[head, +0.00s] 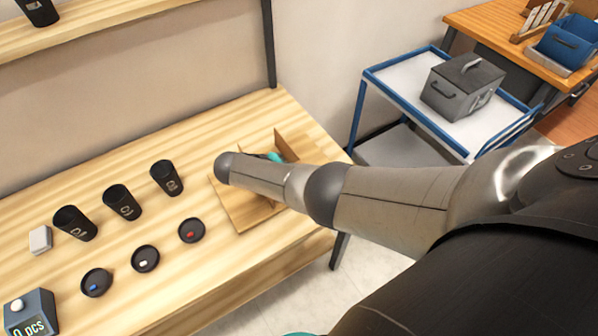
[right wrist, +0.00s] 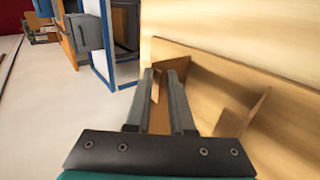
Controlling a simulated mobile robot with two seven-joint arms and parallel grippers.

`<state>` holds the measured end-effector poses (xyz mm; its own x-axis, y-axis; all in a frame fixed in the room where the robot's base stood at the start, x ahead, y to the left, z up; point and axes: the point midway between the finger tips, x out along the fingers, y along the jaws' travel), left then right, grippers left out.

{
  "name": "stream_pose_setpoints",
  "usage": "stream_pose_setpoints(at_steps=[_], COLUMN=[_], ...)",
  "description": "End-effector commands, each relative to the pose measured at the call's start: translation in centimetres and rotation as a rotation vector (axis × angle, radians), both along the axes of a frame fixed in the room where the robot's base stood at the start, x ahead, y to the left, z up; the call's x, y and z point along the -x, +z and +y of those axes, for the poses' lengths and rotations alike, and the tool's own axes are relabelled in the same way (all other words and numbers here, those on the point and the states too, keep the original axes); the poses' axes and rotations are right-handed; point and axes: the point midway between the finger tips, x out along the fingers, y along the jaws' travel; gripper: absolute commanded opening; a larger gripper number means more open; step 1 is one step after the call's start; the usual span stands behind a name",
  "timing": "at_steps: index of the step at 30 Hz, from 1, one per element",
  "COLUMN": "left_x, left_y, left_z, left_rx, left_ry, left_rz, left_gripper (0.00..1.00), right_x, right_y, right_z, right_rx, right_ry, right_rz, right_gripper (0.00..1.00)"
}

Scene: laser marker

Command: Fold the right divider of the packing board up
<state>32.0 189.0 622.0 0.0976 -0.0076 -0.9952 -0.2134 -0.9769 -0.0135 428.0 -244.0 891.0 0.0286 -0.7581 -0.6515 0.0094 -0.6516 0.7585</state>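The wooden packing board (head: 238,207) lies on the light wooden table in the head view, partly hidden by my right arm. A thin brown panel (head: 286,146) stands up at its far right side. In the right wrist view the board (right wrist: 215,72) shows to the right of the fingers, with a small raised panel (right wrist: 245,115). My right gripper (right wrist: 166,72) points at the board, its fingers a narrow gap apart. A strip of brown wood (right wrist: 157,88) shows between them; whether they press on it I cannot tell. My left gripper is not in view.
Black cups (head: 122,202) and black lids (head: 145,258) stand left of the board. A counter box (head: 30,312) and a small white block (head: 40,240) are farther left. A blue-framed cart (head: 400,85) carrying a grey toolbox (head: 462,86) stands behind on the right.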

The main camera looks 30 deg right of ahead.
Motion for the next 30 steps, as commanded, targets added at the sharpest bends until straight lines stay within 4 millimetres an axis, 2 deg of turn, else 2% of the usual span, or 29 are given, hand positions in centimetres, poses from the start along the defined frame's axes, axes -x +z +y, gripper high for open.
stream_pose_setpoints(at_steps=[1, 4, 17, 23, 30], left_x=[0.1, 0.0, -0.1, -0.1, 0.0], left_y=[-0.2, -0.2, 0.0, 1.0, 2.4], left_z=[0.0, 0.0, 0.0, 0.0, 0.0], left_rx=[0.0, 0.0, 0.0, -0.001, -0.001], left_ry=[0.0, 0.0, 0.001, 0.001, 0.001], left_rz=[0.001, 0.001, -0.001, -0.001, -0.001], left_gripper=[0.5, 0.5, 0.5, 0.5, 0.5], right_x=[0.8, 0.7, 0.7, 0.7, 0.8], right_y=[-1.5, -1.5, -1.3, 0.5, 4.7], right_z=[0.6, 0.6, 0.8, 2.6, 6.8], right_rx=[-0.038, -0.038, -0.039, -0.039, -0.033], right_ry=[0.007, 0.007, 0.009, 0.011, 0.011], right_rz=[0.014, 0.014, 0.012, 0.012, 0.007], right_gripper=[0.22, 0.33, 0.34, 0.34, 0.34])
